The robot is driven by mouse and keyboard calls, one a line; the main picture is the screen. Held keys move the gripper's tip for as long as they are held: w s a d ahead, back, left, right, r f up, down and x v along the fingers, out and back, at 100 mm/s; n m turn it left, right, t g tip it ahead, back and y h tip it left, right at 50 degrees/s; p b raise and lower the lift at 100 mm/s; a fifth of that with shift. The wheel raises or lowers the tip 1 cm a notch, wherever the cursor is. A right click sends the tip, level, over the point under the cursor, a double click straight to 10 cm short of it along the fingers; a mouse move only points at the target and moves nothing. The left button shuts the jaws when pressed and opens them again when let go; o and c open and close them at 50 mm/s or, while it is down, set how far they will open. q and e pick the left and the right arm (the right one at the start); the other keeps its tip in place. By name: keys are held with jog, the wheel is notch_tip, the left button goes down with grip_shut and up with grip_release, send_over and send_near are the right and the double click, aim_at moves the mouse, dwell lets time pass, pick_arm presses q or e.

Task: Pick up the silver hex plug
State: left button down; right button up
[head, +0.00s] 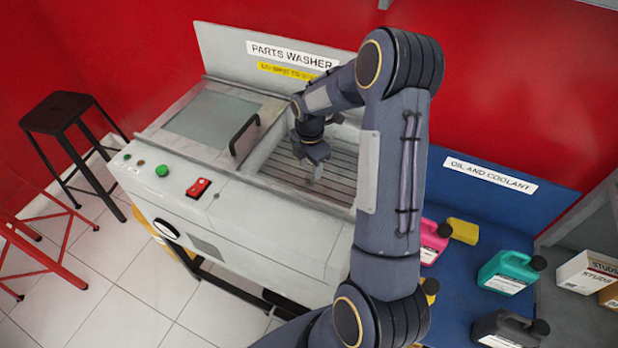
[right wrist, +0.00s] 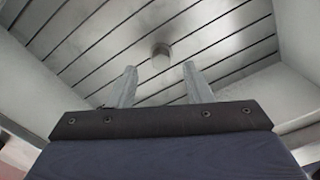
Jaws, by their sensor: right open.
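The silver hex plug (right wrist: 161,50) lies on the slatted floor of the parts washer basin, seen in the right wrist view. It sits beyond my fingertips, roughly centred between them. My right gripper (right wrist: 158,80) is open and empty, with its two fingers apart and pointing toward the plug. In the head view my right gripper (head: 314,172) reaches down into the open basin of the parts washer (head: 270,235). I cannot make out the plug clearly in the head view. My left gripper is not in view.
The basin walls (right wrist: 60,15) surround the slats (head: 280,175). A lid with a black handle (head: 244,135) is left of the opening. A blue bench (head: 455,270) with pink (head: 432,240), teal (head: 508,272) and black (head: 508,328) jugs is on the right. A black stool (head: 60,112) stands left.

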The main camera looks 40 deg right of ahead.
aim_at(310, 176)
notch_tip(310, 176, down, 4)
jog(key=shift+r, duration=0.2)
jog(key=shift+c, duration=0.2)
grip_shut()
jog(key=shift+r, duration=0.1)
